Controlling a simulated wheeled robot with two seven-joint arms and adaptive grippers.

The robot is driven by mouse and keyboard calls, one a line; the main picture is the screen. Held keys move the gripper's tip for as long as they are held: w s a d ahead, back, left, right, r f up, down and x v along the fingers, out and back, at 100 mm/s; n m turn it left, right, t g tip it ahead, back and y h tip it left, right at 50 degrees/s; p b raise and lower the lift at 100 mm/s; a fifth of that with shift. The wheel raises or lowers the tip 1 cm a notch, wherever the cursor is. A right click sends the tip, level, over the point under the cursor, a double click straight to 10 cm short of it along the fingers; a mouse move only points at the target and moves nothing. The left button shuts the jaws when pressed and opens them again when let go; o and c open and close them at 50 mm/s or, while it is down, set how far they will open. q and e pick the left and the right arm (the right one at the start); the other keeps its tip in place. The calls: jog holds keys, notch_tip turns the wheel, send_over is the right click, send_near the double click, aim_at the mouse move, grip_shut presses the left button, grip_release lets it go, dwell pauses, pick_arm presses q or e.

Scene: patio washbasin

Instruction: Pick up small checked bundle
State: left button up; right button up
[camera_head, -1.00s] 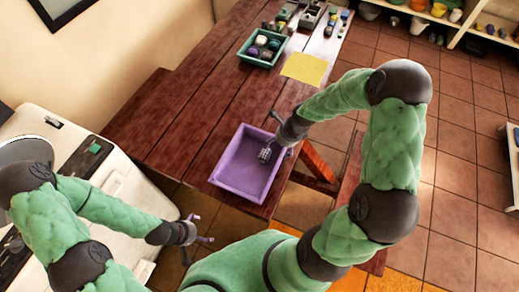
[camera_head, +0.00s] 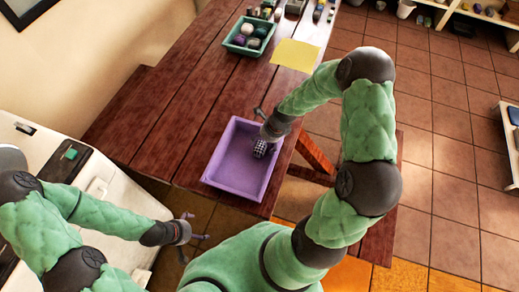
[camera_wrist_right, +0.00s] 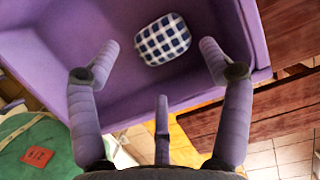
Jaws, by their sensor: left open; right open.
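The small checked bundle (camera_head: 260,148), blue and white, lies in the purple tray (camera_head: 227,189). In the right wrist view the bundle (camera_wrist_right: 162,40) rests on the tray floor, beyond my fingertips and roughly centred between the two outer fingers. My right gripper (camera_head: 262,132) is at the tray's right side, by the bundle. In the wrist view the right gripper (camera_wrist_right: 160,62) is open and empty, with visible room between fingers and bundle. My left gripper (camera_head: 200,228) is open and empty, beside the white cabinet, well away from the tray.
The tray stands near the front end of the wooden table (camera_head: 180,110). Farther back are a yellow sheet (camera_head: 295,55) and a green tray (camera_head: 236,47) with several rounded items. The white cabinet (camera_head: 120,215) stands left. Bare table lies left of the purple tray.

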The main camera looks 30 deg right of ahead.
aim_at(261, 146)
jog(key=shift+b+x, duration=0.6)
jog(key=shift+x, duration=2)
jog(key=shift+c, duration=0.3)
jog(key=c, duration=1.3)
